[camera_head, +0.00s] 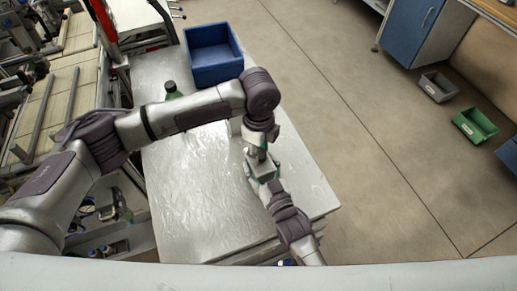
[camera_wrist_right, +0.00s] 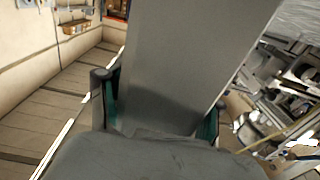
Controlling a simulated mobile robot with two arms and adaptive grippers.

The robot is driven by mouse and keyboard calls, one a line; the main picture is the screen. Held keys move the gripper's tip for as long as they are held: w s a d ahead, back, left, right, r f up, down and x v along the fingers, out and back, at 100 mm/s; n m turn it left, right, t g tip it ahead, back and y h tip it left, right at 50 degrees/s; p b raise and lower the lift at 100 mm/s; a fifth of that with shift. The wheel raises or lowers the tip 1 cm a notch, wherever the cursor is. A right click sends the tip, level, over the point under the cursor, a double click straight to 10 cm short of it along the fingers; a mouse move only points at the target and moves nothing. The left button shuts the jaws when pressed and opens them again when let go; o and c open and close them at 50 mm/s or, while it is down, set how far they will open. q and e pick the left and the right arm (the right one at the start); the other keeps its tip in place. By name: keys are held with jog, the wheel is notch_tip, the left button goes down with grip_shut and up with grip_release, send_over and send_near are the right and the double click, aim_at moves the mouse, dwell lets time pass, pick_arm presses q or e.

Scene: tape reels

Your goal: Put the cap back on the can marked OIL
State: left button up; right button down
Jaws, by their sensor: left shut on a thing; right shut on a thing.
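My right gripper (camera_wrist_right: 160,115) is shut on a plain grey metal can (camera_wrist_right: 185,60), whose flat side fills the middle of the right wrist view between green-padded fingers. No OIL marking shows on this side. In the head view, my right gripper (camera_head: 262,170) comes up from the lower right over the table. My left gripper (camera_head: 257,148) hangs over the same spot, close above the right one. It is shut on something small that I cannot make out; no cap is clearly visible. Whether the held thing touches the can cannot be told.
A silvery table (camera_head: 195,210) lies beneath both arms, its front part bare. A blue bin (camera_head: 213,55) stands at its far end. A pale object (camera_head: 236,127) shows beside my left wrist.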

pick_arm(q)
jog(key=m, duration=0.7)
jog(key=shift+w+m, duration=0.1)
jog(key=shift+m, duration=0.3)
jog(key=m, duration=0.4)
jog(key=shift+d+m, duration=0.1)
jog(key=shift+m, duration=0.2)
jog(key=m, duration=0.5)
jog(key=shift+d, duration=0.1)
jog(key=m, duration=0.7)
jog(key=o, duration=0.7)
jog(key=shift+r, duration=2.2)
